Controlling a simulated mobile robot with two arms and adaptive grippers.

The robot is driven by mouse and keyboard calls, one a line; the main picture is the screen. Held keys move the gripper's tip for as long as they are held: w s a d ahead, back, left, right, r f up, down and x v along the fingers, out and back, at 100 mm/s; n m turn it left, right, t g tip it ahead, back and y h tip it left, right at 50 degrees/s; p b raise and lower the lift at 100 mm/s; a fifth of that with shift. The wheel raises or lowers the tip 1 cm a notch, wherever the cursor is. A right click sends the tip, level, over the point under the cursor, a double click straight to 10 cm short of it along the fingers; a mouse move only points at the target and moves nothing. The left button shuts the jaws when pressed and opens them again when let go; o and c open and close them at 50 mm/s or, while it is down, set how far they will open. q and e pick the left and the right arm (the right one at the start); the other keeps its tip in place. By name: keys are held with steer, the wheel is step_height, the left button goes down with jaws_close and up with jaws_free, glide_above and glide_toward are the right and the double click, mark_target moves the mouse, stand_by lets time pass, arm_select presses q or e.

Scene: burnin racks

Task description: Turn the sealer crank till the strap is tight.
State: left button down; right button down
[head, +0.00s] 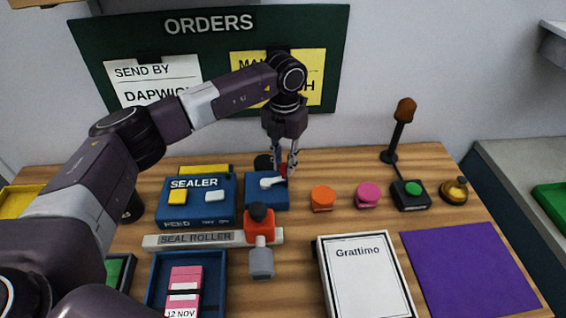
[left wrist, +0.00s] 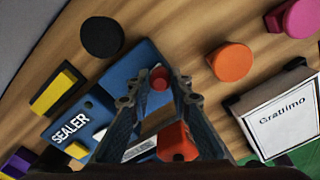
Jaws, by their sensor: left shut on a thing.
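The blue sealer (head: 196,212) stands on the wooden table, with a yellow and a white button on top. At its right is a blue block (head: 267,203) bearing a pale crank arm (head: 270,183). My left gripper (head: 286,170) reaches down over this block and is shut on the red crank knob (left wrist: 159,77), at the right end of the crank arm. In the left wrist view the knob shows between the fingers (left wrist: 157,88) of my gripper. I cannot make out a strap or its tension. My right gripper is not in view.
In front lie the grey seal roller bar (head: 195,240) with an orange tool (head: 259,226), and a blue tray (head: 221,285) with pink cards. To the right are an orange disc (head: 323,198), a pink disc (head: 368,195), a Grattimo box (head: 365,275) and a purple mat (head: 470,268).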

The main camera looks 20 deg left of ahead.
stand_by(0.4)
arm_select(q)
steer(key=c, duration=1.7)
jaws_free()
steer(key=shift+s, duration=0.1)
steer(key=shift+c, duration=0.2)
step_height(320, 180, up, 12)
steer(key=shift+d, duration=0.1)
